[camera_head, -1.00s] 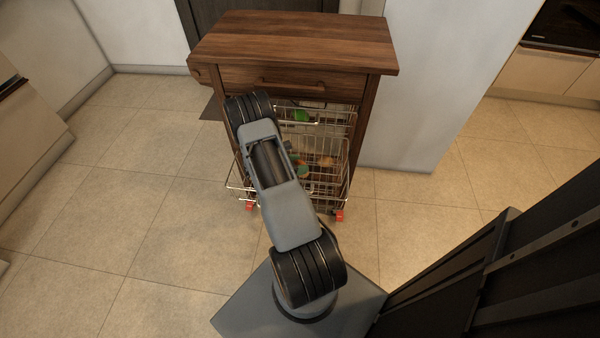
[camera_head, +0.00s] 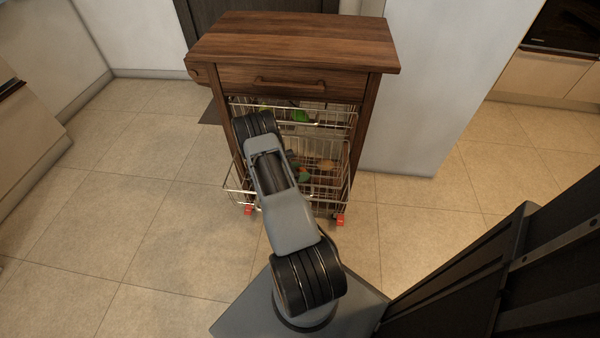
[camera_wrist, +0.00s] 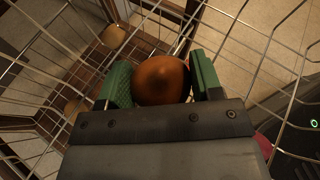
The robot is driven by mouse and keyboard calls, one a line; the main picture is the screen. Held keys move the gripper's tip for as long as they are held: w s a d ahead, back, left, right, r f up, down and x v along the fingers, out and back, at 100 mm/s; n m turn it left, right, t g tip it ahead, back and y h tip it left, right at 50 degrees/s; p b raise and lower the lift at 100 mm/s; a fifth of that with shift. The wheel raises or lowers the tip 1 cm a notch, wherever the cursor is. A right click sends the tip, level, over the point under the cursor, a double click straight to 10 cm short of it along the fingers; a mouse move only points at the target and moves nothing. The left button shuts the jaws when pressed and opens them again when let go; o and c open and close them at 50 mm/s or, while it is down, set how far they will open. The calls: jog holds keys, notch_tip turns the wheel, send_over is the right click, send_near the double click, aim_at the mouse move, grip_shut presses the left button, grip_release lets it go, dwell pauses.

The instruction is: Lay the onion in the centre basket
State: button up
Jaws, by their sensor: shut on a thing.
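In the wrist view my gripper (camera_wrist: 161,66) has its green fingers on either side of a round orange-brown onion (camera_wrist: 162,82) and is shut on it. Wire basket bars (camera_wrist: 245,62) surround the gripper and onion on several sides. In the head view the wooden trolley has an upper wire basket (camera_head: 335,122) and a lower, pulled-out wire basket (camera_head: 338,187). I cannot tell which basket level the onion is at.
The trolley's wooden top (camera_head: 295,42) and drawer (camera_head: 300,82) overhang the baskets. Green items (camera_head: 300,116) lie in the upper basket. Two round tan things (camera_wrist: 75,111) show left of the gripper in the wrist view. A grey wall block (camera_head: 410,90) stands right of the trolley. Floor is free at left.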

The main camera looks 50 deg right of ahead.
jog(key=shift+f, duration=0.1)
jog(key=shift+f, duration=0.15)
jog(key=o, duration=1)
jog(key=shift+c, duration=0.2)
